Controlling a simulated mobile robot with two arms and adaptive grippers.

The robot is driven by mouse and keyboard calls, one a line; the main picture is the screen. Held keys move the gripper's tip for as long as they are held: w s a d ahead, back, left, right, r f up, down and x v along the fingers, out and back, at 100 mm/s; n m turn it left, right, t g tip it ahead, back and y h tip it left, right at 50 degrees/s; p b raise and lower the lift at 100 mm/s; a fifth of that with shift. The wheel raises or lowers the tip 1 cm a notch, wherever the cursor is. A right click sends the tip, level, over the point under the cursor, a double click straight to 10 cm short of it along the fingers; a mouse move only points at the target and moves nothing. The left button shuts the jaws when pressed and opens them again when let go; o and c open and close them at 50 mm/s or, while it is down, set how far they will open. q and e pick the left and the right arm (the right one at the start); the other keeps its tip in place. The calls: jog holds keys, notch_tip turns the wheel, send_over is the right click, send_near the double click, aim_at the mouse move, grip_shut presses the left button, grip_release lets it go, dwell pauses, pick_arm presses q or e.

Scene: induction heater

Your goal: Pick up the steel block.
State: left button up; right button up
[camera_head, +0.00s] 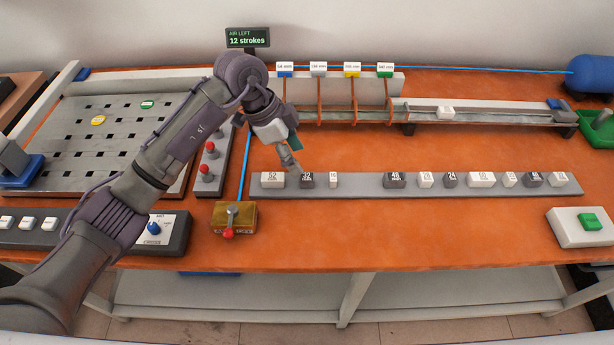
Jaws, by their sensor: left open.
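A row of small numbered blocks stands on a long grey rail (360,190), some dark grey and some white. Which one is the steel block cannot be told for sure. A dark block marked 32 (307,180) stands near the left end, between a white block marked 52 (272,180) and a small white block (333,180). Other dark blocks include one marked 48 (395,180) and one marked 24 (450,180). My left gripper (293,168) is open, just above and left of the dark 32 block, with nothing seen in it. My right gripper is out of view.
A perforated plate (70,145) lies at left, beside red-knobbed controls (211,147). A brass box with a red-tipped lever (234,217) stands in front. A channel (480,115) with a white block (446,112) runs behind the rail. The orange bench front (400,230) is clear.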

aim_at(307, 176)
pick_arm(q)
jog(key=shift+d+f, duration=0.25)
jog(key=shift+f, duration=0.4)
jog(key=shift+w+d+f, duration=0.1)
jog(key=shift+f, duration=0.15)
jog(key=shift+d+f, duration=0.1)
jog(key=shift+f, duration=0.6)
jog(key=p+x, duration=0.1)
jog(key=x, duration=0.2)
jog(key=shift+f, duration=0.25)
jog(key=shift+d+f, duration=0.1)
jog(key=shift+f, duration=0.1)
jog(key=shift+c, duration=0.5)
grip_shut()
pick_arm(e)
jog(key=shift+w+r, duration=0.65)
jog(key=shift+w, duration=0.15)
